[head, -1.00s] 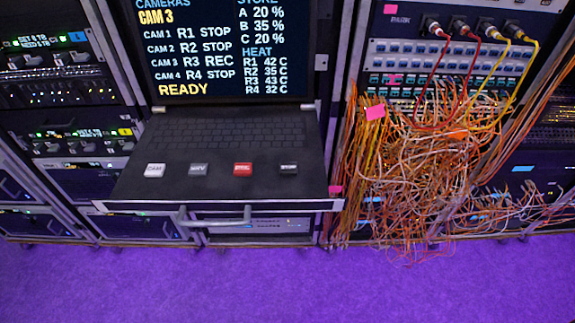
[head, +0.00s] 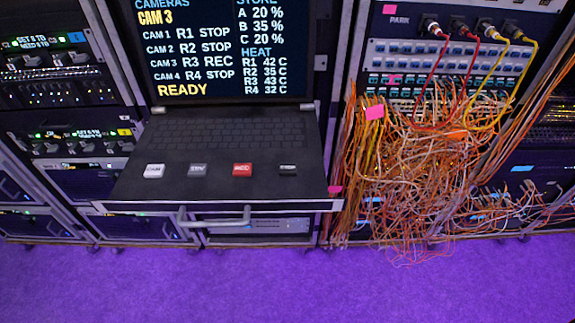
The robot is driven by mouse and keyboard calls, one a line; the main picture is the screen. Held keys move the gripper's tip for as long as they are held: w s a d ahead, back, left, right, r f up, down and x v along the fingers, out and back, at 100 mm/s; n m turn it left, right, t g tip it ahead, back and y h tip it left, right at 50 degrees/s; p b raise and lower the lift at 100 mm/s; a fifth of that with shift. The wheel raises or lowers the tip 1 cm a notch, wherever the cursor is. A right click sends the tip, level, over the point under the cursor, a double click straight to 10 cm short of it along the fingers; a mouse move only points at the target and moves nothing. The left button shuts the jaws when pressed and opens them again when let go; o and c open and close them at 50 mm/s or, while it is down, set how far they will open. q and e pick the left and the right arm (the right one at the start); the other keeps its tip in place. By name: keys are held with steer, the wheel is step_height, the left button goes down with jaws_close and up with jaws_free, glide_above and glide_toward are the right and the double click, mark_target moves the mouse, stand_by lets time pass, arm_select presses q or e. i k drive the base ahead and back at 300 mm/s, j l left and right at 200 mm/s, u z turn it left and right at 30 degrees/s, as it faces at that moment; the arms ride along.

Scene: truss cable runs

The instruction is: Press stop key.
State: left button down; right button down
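The stop key (head: 288,169) is a small black block with pale lettering that I read as STOP. It is the rightmost of the large keys on the pull-out keyboard drawer (head: 262,186). To its left are a red key (head: 242,170), a grey key (head: 197,170) and a white key (head: 153,171). The screen (head: 222,50) above shows CAM 3, R3 REC, the other recorders at STOP, and READY in yellow. Neither of my grippers is in the head view, and nothing covers the keys.
A tangle of orange and white cables (head: 420,170) hangs at the right, close to the drawer. The drawer has a metal handle (head: 214,219) at its front. Equipment racks (head: 70,110) stand at the left. The purple floor (head: 270,285) in front is clear.

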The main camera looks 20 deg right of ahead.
mark_target(286, 169)
steer(key=i+j+z, duration=0.25)
steer(key=z, duration=0.15)
steer(key=i+j+z, duration=0.25)
steer(key=z, duration=0.15)
steer(key=i+j+z, duration=0.15)
steer(key=j+z, duration=0.2)
steer(key=j, duration=0.1)
